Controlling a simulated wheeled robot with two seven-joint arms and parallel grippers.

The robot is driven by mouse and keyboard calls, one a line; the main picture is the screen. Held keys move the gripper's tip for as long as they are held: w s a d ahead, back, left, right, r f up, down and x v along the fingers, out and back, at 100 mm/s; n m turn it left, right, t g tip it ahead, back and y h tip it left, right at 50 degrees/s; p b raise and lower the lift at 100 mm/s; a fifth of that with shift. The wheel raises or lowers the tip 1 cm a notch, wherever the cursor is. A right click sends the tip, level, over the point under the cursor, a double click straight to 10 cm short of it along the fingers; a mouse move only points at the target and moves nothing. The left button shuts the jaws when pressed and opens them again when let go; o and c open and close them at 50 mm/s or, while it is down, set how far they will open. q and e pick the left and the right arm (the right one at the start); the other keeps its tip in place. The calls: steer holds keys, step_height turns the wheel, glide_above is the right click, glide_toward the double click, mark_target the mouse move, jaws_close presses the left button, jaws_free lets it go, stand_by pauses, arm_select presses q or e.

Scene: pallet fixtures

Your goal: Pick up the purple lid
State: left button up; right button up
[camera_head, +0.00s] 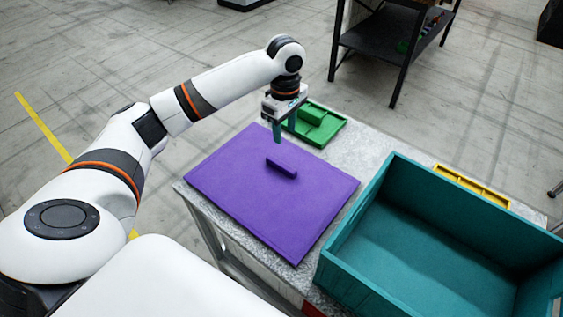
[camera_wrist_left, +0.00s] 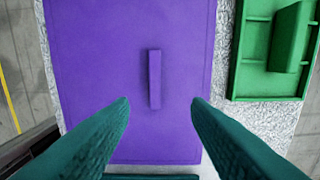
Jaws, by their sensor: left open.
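The purple lid (camera_head: 248,198) lies flat on the grey speckled table, left of the teal crate. A raised purple handle bar (camera_head: 281,168) stands on its upper middle. My left gripper (camera_head: 279,136) is above the far edge of the lid, pointing down, and apart from the handle. In the left wrist view the lid (camera_wrist_left: 105,60) fills the middle, with the handle (camera_wrist_left: 154,79) beyond the gap between the two teal fingers. The left gripper (camera_wrist_left: 160,103) is open and empty. My right gripper is not in view.
A large open teal crate (camera_head: 345,235) stands on the table at the right. A green tray with a block (camera_head: 325,133) lies beyond the lid. A yellow tray (camera_head: 470,184) sits behind the crate. A dark shelf (camera_head: 385,42) stands on the floor beyond.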

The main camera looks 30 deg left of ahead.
arm_select(q)
glide_above(281, 163)
steer(key=f, duration=0.5)
steer(key=shift+d+f+p, duration=0.25)
steer(key=shift+f+p, duration=0.05)
steer(key=shift+f, duration=0.1)
steer(key=shift+w+f, duration=0.1)
steer(key=shift+f, duration=0.5)
steer(key=f, duration=0.3)
steer(key=shift+s+a+f+p, duration=0.2)
steer(key=shift+f+p, duration=0.1)
steer(key=shift+p, duration=0.1)
steer(key=shift+f, duration=0.5)
jaws_close()
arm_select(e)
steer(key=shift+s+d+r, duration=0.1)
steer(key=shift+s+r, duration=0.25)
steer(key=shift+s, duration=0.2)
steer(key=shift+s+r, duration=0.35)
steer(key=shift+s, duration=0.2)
